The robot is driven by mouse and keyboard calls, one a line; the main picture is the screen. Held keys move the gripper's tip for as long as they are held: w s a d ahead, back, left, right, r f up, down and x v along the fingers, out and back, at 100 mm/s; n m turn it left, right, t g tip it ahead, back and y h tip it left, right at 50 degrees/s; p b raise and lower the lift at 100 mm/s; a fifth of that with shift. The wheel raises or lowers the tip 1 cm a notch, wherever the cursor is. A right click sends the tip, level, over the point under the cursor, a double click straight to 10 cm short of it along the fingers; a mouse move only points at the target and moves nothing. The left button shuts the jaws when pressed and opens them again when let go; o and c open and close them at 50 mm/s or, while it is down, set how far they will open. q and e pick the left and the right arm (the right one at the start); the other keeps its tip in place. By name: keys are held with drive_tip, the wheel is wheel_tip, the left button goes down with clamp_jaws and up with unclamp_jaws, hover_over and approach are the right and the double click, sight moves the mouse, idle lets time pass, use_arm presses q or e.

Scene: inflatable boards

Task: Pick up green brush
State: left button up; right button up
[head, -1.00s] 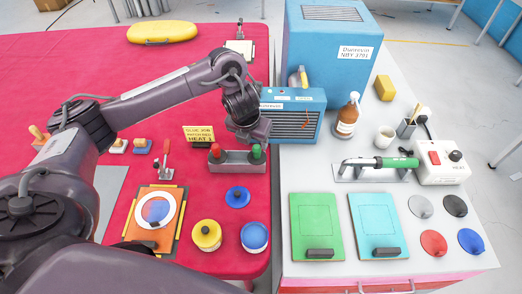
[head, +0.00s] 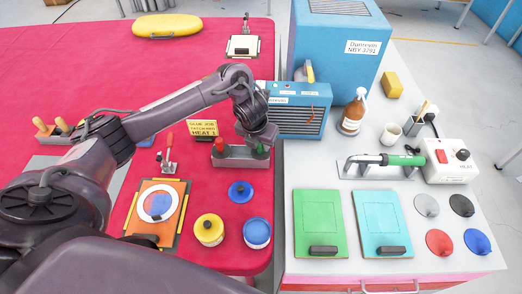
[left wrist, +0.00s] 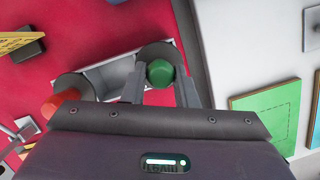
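The green brush (head: 262,150) stands upright in the grey holder (head: 232,162) near the red table's right edge, mostly hidden by my left gripper in the head view. My left gripper (head: 259,141) is right over it, pointing down. In the left wrist view, the rounded green handle end (left wrist: 160,73) lies between the two grey fingers of my left gripper (left wrist: 161,84). The fingers stand on either side of it with small gaps, so the gripper looks open. My right gripper is not in view.
A red-handled brush (head: 219,146) stands at the holder's left end. A yellow sign (head: 203,130), blue heater box (head: 300,120) and blue lid (head: 241,191) are close around. Yellow and blue pots (head: 209,230) stand in front. A grey-white bench (head: 330,178) adjoins on the right.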

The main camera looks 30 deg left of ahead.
use_arm(q)
clamp_jaws()
drive_tip(key=shift+r, duration=0.5)
wheel_tip(320, 180, up, 19)
drive_tip(key=p, duration=0.7)
drive_tip(key=shift+o, duration=0.8)
unclamp_jaws()
drive_tip(key=c, duration=0.3)
